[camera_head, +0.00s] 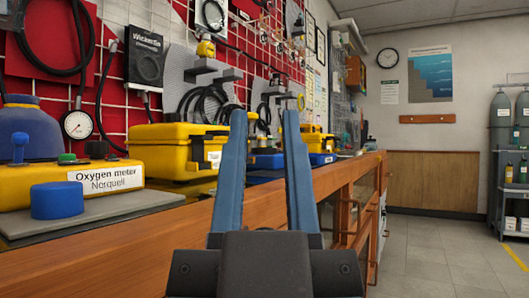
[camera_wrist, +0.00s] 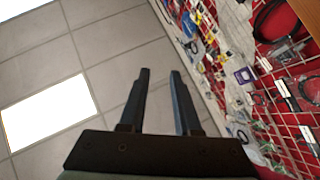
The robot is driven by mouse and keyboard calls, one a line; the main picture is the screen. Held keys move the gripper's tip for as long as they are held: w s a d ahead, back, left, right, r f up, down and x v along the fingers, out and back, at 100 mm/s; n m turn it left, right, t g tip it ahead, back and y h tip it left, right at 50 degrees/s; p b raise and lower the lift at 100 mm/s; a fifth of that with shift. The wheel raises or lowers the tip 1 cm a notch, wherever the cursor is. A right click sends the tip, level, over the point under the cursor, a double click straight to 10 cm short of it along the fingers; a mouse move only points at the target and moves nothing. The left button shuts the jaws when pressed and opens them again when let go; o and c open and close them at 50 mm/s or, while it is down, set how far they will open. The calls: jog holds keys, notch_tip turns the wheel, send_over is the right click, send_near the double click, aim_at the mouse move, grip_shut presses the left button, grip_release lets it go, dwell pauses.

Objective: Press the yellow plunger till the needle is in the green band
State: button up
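A round white-faced gauge (camera_head: 77,125) with a dark rim is at the left in the head view, beside a black hose. Its needle is too small to read, and I cannot make out a green band. I cannot pick out a yellow plunger for certain. A small yellow part (camera_head: 206,48) shows on the wall fittings, but I cannot tell what it is. My gripper (camera_head: 264,115) points up in front of the bench, fingers apart with nothing between them. The wrist view also shows it (camera_wrist: 160,72) open, against the ceiling and tool wall. It touches nothing visible.
The wooden bench (camera_head: 130,262) runs along the left. On it are a yellow oxygen meter (camera_head: 60,190) with a blue cap (camera_head: 56,200) in front, and yellow cases (camera_head: 180,150). Hoses hang on the red wall. Open floor (camera_head: 440,255) lies right; a cylinder rack (camera_head: 512,165) stands far right.

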grip_shut()
dwell(1.3)
